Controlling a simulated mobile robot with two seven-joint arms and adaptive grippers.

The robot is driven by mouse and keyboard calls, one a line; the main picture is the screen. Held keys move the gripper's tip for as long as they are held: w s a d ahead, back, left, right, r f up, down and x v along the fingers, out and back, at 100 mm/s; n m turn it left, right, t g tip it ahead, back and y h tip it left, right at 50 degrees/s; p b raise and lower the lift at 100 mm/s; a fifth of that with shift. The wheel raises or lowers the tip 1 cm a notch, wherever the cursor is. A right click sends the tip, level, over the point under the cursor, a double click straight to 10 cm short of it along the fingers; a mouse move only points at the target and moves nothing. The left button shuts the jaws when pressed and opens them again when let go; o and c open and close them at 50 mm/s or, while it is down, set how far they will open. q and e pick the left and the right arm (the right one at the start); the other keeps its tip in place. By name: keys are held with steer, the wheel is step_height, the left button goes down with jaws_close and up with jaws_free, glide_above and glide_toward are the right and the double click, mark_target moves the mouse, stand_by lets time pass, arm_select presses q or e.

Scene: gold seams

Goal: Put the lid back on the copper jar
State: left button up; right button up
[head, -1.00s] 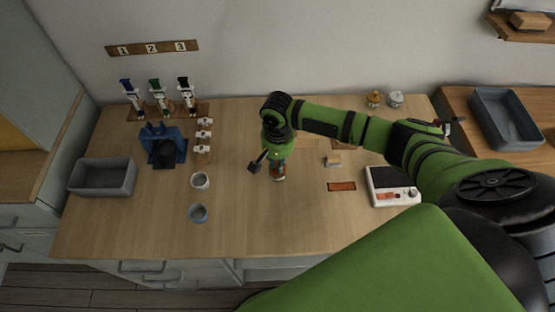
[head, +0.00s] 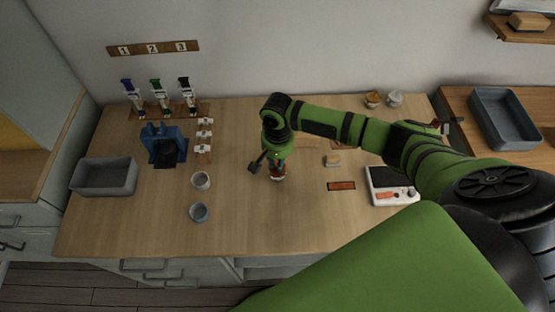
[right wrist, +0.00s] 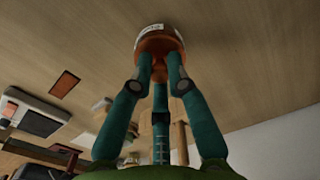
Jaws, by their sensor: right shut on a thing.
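The copper jar (right wrist: 150,33) shows in the right wrist view as a round, copper-coloured body with a white label, just beyond my fingertips. In the head view it stands on the worktop below my right gripper (head: 277,168), mostly hidden by it. My right gripper, with teal fingers (right wrist: 160,85) in the right wrist view, is shut around a darker copper piece (right wrist: 160,68), which looks like the lid. The lid lies in line with the jar. I cannot tell whether it is fully seated. My left gripper is not in view.
A white scale (head: 392,186) and an orange-brown strip (head: 341,185) lie to the right. Two small pots (head: 395,99) stand at the back. The front middle is clear.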

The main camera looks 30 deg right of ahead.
stand_by(0.3)
steer(key=o, duration=1.3)
step_height(320, 180, up, 5)
steer(key=p, duration=0.6)
steer(key=shift+f, duration=0.1)
steer(key=shift+r, duration=1.05)
steer(key=shift+c, duration=0.4)
jaws_close()
